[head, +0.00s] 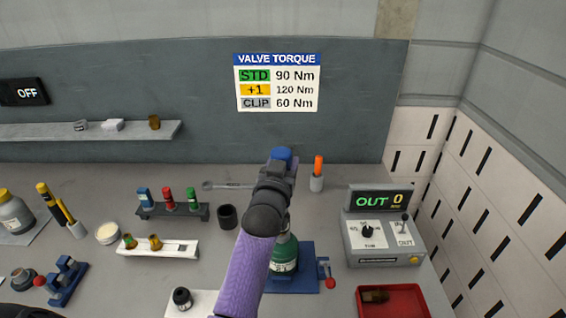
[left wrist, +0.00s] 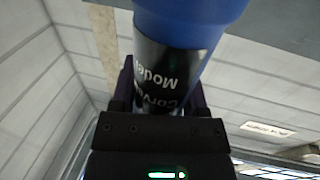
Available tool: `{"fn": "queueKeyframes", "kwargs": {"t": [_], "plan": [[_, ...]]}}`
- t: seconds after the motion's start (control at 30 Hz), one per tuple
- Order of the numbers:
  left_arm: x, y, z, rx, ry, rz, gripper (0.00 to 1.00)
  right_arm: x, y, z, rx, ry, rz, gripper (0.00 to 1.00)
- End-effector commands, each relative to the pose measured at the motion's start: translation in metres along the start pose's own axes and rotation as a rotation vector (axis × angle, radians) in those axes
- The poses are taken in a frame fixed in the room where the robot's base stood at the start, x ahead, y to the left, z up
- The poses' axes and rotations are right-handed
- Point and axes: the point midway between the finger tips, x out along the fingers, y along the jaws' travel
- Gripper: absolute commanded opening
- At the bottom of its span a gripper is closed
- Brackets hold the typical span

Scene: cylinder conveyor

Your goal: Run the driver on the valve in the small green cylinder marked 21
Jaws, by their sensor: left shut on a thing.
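The green cylinder (head: 284,258) stands upright in a blue clamp fixture (head: 309,252) with a red-knobbed lever. My left arm crosses in front of it and hides its top and valve; I cannot read its number. My left gripper (head: 279,170) is raised above and behind the cylinder in the head view and is shut on a blue and black driver (head: 282,154). In the left wrist view the driver (left wrist: 190,22) rises from between the fingers (left wrist: 163,100), with white lettering on its black band. Its working end is hidden. My right gripper is not in view.
A control box (head: 384,246) reading OUT 0 and a red tray (head: 410,291) with a brown piece stand right. A rack (head: 173,212) with blue, red and green pieces, a dark cup (head: 227,217) and a white tray (head: 155,250) stand left. A wall sign (head: 277,82) lists valve torques.

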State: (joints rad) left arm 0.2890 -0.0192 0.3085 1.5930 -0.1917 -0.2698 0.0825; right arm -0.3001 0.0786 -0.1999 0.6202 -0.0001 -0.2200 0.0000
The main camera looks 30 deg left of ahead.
Motion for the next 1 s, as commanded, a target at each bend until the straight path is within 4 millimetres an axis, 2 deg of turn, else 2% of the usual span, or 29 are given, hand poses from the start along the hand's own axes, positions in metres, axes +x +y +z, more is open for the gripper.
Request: {"fn": "queueKeyframes", "kwargs": {"t": [1.0], "plan": [[-0.0002, 0.0004, 0.0071, -0.001, -0.003, 0.001, 0.0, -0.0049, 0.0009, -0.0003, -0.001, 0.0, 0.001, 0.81]]}}
